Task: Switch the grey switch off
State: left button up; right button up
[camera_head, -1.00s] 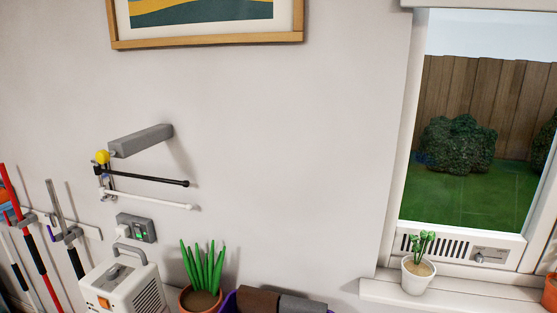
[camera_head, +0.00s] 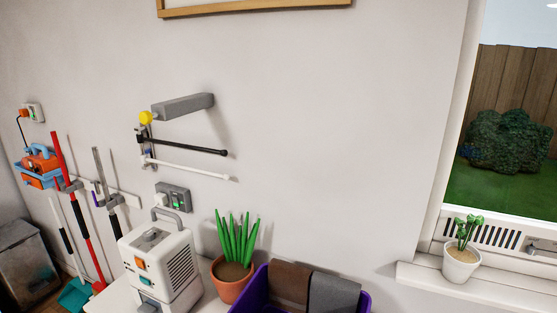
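A grey switch plate (camera_head: 180,192) is on the wall behind the white appliance. It looks like a socket plate, with a white plug (camera_head: 162,200) in its left part and small green marks to the right of the plug. The position of its rocker is too small to tell. Neither of my grippers is in view.
A white appliance (camera_head: 160,262) with a handle stands in front below the plate. Beside it are a potted plant (camera_head: 232,275) and a purple bin (camera_head: 253,295). A wall rack with a black arm (camera_head: 190,146) and a white arm (camera_head: 190,168) projects above the plate.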

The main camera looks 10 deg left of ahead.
aim_at(175, 200)
jog(key=i+j+z, duration=0.1)
jog(key=j, duration=1.15)
jog(key=j+z, duration=0.1)
jog(key=j, duration=1.15)
jog(key=i, duration=0.05)
